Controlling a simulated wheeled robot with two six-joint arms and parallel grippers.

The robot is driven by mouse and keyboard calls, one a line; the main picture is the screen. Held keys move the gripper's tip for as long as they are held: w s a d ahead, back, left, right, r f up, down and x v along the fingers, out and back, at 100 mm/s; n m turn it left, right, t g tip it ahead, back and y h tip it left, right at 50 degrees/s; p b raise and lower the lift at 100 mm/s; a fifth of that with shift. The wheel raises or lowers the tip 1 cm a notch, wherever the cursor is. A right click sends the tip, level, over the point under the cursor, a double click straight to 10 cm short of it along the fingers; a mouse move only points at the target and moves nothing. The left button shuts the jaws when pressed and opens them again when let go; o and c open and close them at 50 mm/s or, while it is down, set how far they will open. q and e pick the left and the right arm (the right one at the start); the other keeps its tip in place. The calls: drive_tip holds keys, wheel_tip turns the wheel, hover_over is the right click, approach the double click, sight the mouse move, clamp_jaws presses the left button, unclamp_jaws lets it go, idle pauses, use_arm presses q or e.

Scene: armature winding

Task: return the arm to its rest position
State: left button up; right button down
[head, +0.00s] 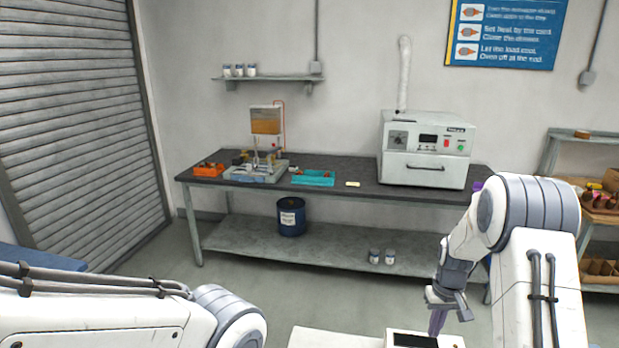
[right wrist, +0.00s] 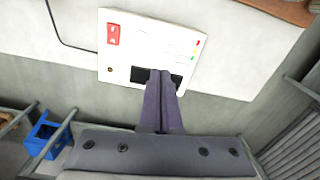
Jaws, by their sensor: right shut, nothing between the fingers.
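My right arm (head: 530,225) is at the right of the head view, bent at the elbow, with its forearm hanging down. My right gripper (head: 437,325) points downward in front of the bench, low in the picture. In the right wrist view its purple fingers (right wrist: 160,80) are together with nothing between them. It is apart from the bench and everything on it. My left arm (head: 130,315) crosses the lower left corner of the head view; its gripper is outside the picture.
A dark-topped bench (head: 340,170) along the wall carries a white oven (head: 425,150), a teal tray (head: 313,178), an orange bin (head: 208,170) and a dispensing fixture (head: 258,172). A blue drum (head: 291,217) stands on its lower shelf. A rack (head: 600,235) is at the right.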

drive_tip(key=s+a+r+n+b, duration=0.1)
drive_tip(key=s+a+r+n, duration=0.2)
drive_tip(key=a, duration=0.4)
drive_tip(key=s+a+r+b, duration=0.1)
drive_tip(key=s+a+r, duration=0.25)
drive_tip(key=a, duration=0.45)
drive_tip(key=s+a+r+n+b, duration=0.1)
drive_tip(key=s+a+r+n, duration=0.2)
drive_tip(key=a, duration=0.4)
drive_tip(key=s+a+n, duration=0.1)
drive_tip(key=s+a, duration=0.2)
drive_tip(key=s, duration=0.7)
drive_tip(key=s+a+r+n+y+b, duration=0.1)
drive_tip(key=s+a, duration=0.2)
drive_tip(key=s, duration=0.7)
drive_tip(key=shift+b, duration=0.3)
